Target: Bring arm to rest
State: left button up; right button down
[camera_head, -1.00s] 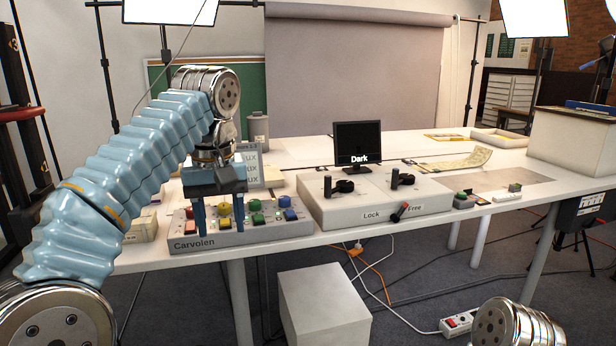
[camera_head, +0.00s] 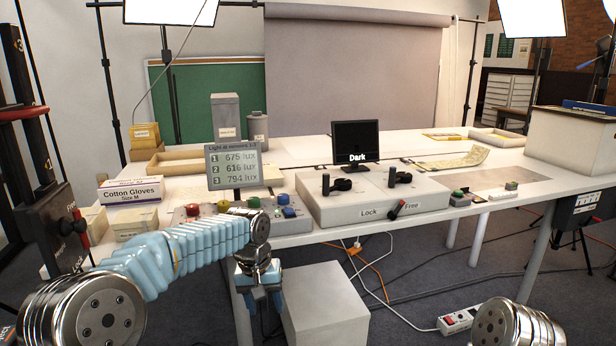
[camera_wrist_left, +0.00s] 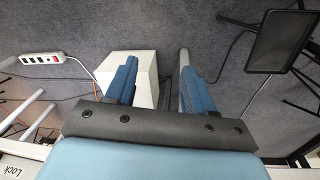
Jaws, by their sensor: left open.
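My left arm comes in from the left in the head view, low and in front of the table's front edge. Its gripper (camera_head: 262,298) hangs below the tabletop, left of the white box (camera_head: 322,305) on the floor. In the left wrist view the gripper's two blue fingers (camera_wrist_left: 152,82) stand apart with nothing between them. The white box (camera_wrist_left: 140,66) shows behind and beside the left finger there. Of my right arm only a rounded metal joint shows at the bottom right of the head view; its gripper is not in view.
The white table (camera_head: 290,240) holds a panel of coloured buttons (camera_head: 222,206), a light display (camera_head: 233,166), a Lock/Free console (camera_head: 370,206), a cotton gloves box (camera_head: 130,191) and a dark screen (camera_head: 356,142). A power strip (camera_head: 462,319) and cables lie on the floor.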

pick_arm(q)
jog(key=s+f+h, duration=0.1)
jog(key=s+f, duration=0.3)
jog(key=f, duration=0.7)
jog(key=s+f+h, duration=0.1)
jog(key=s+f, duration=0.3)
jog(key=f, duration=0.8)
jog(key=s+f, duration=0.5)
jog(key=s, duration=0.4)
jog(key=s+a+f+n+h, duration=0.1)
jog(key=s+f, duration=0.5)
jog(key=s, duration=0.4)
jog(key=shift+s+f, duration=0.2)
jog(key=shift+s, duration=0.1)
